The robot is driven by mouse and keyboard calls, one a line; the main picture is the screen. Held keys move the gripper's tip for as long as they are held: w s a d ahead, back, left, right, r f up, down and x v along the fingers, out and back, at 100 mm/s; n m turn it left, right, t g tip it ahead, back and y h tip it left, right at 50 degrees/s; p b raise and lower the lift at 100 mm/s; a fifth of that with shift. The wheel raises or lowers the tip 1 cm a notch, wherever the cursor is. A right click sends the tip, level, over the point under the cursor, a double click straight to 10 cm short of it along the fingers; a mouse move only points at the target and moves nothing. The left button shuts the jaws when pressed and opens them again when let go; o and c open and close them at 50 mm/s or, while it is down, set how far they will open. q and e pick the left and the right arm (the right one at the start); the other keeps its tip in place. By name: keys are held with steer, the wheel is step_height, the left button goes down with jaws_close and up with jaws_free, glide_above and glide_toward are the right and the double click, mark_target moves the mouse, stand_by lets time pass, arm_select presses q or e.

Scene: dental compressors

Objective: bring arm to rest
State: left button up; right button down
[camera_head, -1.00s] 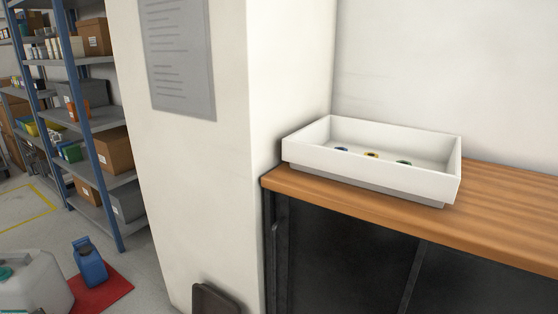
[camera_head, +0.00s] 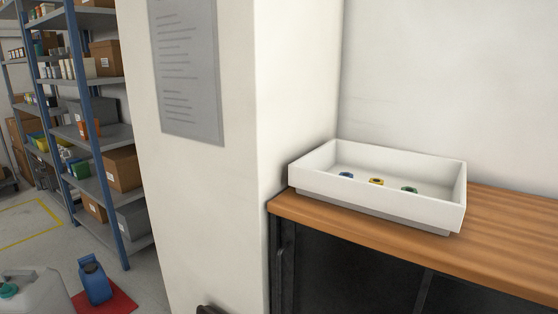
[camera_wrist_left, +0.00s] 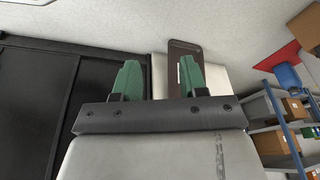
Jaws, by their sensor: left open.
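My left gripper (camera_wrist_left: 160,80) shows in the left wrist view with its two green fingers apart and nothing between them. It is clear of the dark cabinet doors, which stand beyond it on the left of that view. In the head view neither gripper is in sight. A white tray (camera_head: 330,200) sits on the wooden counter (camera_head: 500,222).
A white pillar (camera_head: 215,210) with a grey notice stands left of the counter. Blue-framed shelves (camera_head: 90,130) hold boxes at the far left. Dark cabinet doors (camera_head: 345,265) are below the counter.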

arm_select(q)
steer(key=s+a+f+g+p, duration=0.1)
steer(key=s+f+p, duration=0.4)
steer(key=s+p, duration=0.3)
steer(key=s+a+f+g+p, duration=0.1)
steer(key=s+a+f+p, duration=0.1)
steer(key=s+f+p, duration=0.4)
steer(key=s+p, duration=0.3)
steer(key=s, duration=0.2)
steer(key=shift+f, duration=0.25)
arm_select(e)
steer(key=s+d+f+g, duration=0.1)
steer(key=s+f, duration=0.4)
steer(key=s, duration=0.4)
steer(key=s+d+f+g, duration=0.1)
steer(key=s+d+f, duration=0.1)
steer(key=s+f, duration=0.4)
steer(key=s, duration=0.4)
steer(key=shift+f, duration=0.25)
arm_select(q)
steer(key=shift+a+m, duration=0.1)
steer(key=shift+m, duration=0.2)
arm_select(e)
steer(key=shift+d, duration=0.1)
